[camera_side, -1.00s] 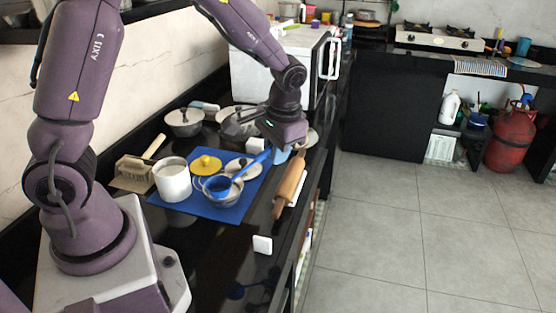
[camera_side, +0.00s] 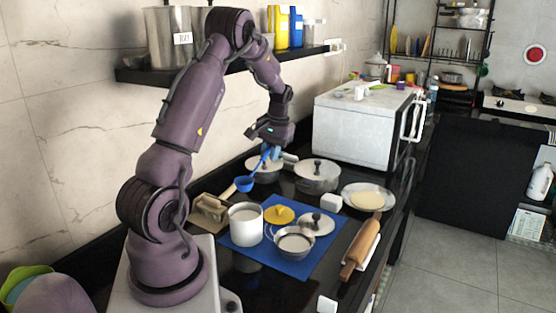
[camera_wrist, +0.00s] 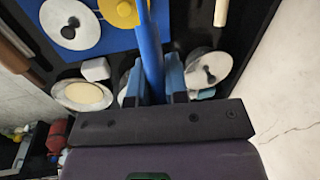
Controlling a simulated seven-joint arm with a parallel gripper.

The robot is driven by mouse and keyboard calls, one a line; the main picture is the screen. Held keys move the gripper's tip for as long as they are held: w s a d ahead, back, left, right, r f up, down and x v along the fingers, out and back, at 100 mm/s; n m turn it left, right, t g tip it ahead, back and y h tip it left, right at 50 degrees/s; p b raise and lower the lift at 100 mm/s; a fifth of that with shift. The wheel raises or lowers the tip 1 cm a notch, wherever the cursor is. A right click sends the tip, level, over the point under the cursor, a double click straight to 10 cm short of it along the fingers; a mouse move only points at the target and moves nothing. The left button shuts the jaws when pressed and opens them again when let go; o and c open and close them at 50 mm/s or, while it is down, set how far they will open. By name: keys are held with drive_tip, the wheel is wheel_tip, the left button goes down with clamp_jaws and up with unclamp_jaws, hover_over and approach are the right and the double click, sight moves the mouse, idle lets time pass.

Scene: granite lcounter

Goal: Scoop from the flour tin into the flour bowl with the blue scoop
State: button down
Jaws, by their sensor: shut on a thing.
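My gripper (camera_side: 268,150) is raised over the back of the counter, shut on the handle of the blue scoop (camera_side: 245,184). The scoop's cup hangs down to the left, above and behind the tin; I cannot tell what it holds. In the wrist view the blue handle (camera_wrist: 148,45) runs up from between my fingers (camera_wrist: 152,88), and its cup is out of frame. The white flour tin (camera_side: 245,226) stands upright and open on the blue mat (camera_side: 290,268), pale inside. The metal flour bowl (camera_side: 294,244) sits to its right, with something pale in it.
A yellow lid (camera_side: 279,215) and a steel lid (camera_side: 317,225) lie behind the tin and bowl. Lidded pots (camera_side: 317,177), a white block (camera_side: 331,202), a plate (camera_side: 368,198), a rolling pin (camera_side: 361,246) and a wooden-handled tool (camera_side: 209,209) surround the mat. A shelf (camera_side: 150,76) hangs above.

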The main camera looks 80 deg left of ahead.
sight(267, 156)
drive_tip(key=shift+d, duration=0.1)
drive_tip(key=shift+s+d+f+t+y, duration=0.65)
drive_tip(key=shift+s+f+t+y, duration=0.05)
drive_tip(key=shift+t+y, duration=0.1)
drive_tip(key=shift+f, duration=3.3)
drive_tip(key=shift+r, duration=3.25)
